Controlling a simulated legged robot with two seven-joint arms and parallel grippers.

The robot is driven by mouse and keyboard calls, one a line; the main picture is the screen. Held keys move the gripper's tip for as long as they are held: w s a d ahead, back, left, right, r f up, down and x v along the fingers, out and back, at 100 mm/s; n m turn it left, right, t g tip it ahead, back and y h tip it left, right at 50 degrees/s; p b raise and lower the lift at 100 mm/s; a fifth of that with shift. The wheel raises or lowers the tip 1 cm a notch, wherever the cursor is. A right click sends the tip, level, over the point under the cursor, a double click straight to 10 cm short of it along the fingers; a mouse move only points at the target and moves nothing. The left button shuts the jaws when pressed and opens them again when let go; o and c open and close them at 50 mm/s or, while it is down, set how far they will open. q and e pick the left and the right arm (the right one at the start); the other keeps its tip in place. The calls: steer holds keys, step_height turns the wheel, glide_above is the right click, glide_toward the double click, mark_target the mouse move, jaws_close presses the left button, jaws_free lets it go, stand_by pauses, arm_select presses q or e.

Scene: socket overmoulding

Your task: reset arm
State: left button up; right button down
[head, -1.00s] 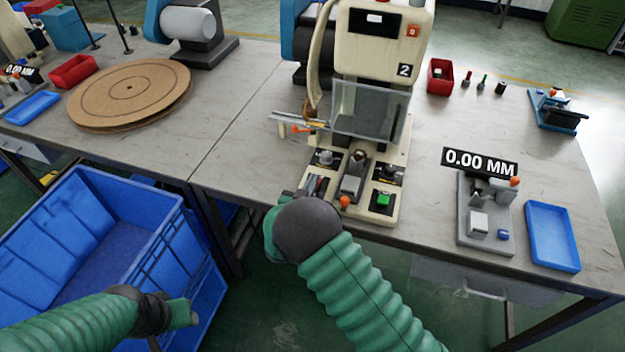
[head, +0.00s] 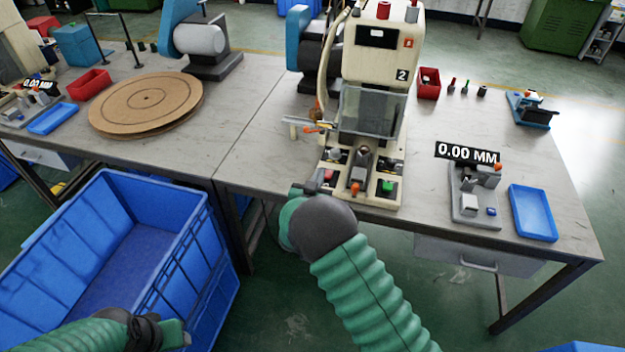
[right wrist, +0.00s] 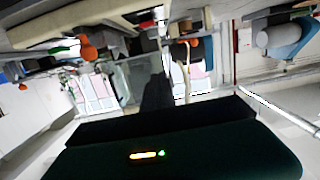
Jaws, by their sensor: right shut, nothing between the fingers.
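My right gripper (head: 316,188) is at the front edge of the bench, by the left front of the cream press machine (head: 378,55) marked 2. It is shut, with nothing held that I can see. Its dark fingers (right wrist: 158,92) show in the middle of the right wrist view, pointing toward the machine area, which is blurred. My left gripper (head: 174,335) is low at the left, in front of the blue bin, and holds nothing visible. Its fingertips are too small and dark to read.
A large blue bin (head: 188,235) stands on the floor at the left. The machine's base carries an orange knob (head: 355,188) and a green button (head: 388,186) close to my right gripper. A gauge stand (head: 470,205) and blue tray (head: 533,212) lie to the right.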

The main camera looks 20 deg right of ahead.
arm_select(q)
step_height(320, 180, up, 3)
steer(key=p, duration=0.3)
steer(key=shift+w+d+r, duration=0.1)
steer(key=shift+r, duration=0.05)
arm_select(e)
steer(key=s+a+r+n+g+y, duration=0.1)
steer(key=s+a+n+g+y, duration=0.1)
steer(key=s, duration=1.5)
steer(key=s+a+r+n+g+y, duration=0.1)
steer(key=s+n+g+y, duration=0.3)
steer(key=s, duration=1.3)
steer(key=a+g+y, duration=0.1)
steer(key=g+y, duration=0.2)
steer(key=g, duration=0.2)
steer(key=shift+s+r+n, duration=0.15)
steer(key=shift+r+n, duration=0.1)
steer(key=shift+n, duration=0.05)
arm_select(q)
steer(key=shift+d+r, duration=0.1)
steer(key=shift+d, duration=0.2)
arm_select(e)
steer(key=shift+d, duration=0.25)
arm_select(q)
steer(key=shift+a, duration=0.15)
arm_select(e)
steer(key=shift+a, duration=0.15)
